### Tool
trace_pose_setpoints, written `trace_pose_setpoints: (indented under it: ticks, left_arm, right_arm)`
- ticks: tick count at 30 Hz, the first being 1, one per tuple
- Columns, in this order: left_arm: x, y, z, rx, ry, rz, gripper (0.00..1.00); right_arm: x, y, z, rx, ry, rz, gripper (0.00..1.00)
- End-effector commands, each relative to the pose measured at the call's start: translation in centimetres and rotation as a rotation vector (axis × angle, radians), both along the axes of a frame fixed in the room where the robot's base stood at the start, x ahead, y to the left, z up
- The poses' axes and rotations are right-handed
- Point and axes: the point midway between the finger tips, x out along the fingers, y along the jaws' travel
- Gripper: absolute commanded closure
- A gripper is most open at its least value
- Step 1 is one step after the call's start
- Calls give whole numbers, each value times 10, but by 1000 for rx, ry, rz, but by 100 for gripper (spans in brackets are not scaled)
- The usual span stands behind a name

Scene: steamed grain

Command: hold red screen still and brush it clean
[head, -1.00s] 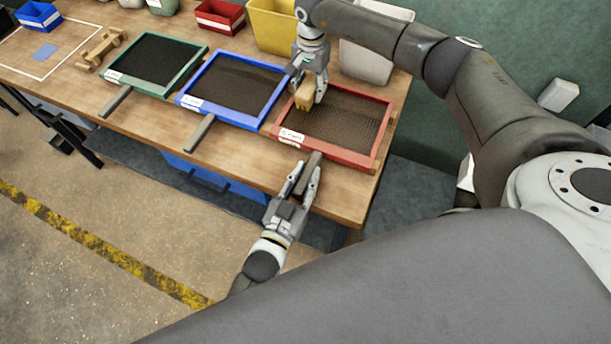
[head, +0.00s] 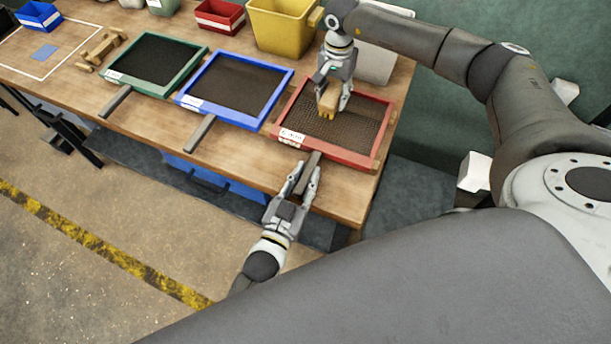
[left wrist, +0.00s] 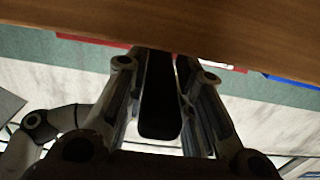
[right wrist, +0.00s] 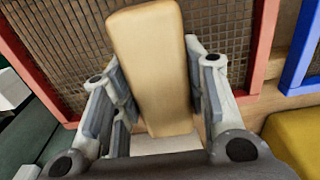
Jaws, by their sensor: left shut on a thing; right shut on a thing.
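The red screen (head: 346,157) lies at the right end of the table, a red frame around a dark mesh. Its dark handle (head: 309,172) sticks out over the table's front edge. My left gripper (head: 306,178) is shut on this handle; the handle also shows between the fingers in the left wrist view (left wrist: 159,100). My right gripper (head: 334,93) is shut on a wooden brush (head: 328,101) above the mesh near the screen's middle. The brush block fills the right wrist view (right wrist: 150,65). Its bristles appear at or just above the mesh; I cannot tell if they touch.
A blue screen (head: 232,121) and a green screen (head: 190,78) lie to the left. A yellow bin (head: 282,28) and a pale bin (head: 372,62) stand behind. A red bin (head: 219,16), a wooden rack (head: 101,48) and a blue bin (head: 38,16) are further left.

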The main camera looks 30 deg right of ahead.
Motion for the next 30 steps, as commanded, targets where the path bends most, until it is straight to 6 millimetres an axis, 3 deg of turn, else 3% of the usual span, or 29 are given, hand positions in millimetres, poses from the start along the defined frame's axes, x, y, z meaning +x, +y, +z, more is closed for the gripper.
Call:
trace_pose_setpoints:
  ticks: [30]
  left_arm:
    - [0,0,1,-1,-1,0,100]
  right_arm:
    - [-39,-33,0,-2,2,-1,79]
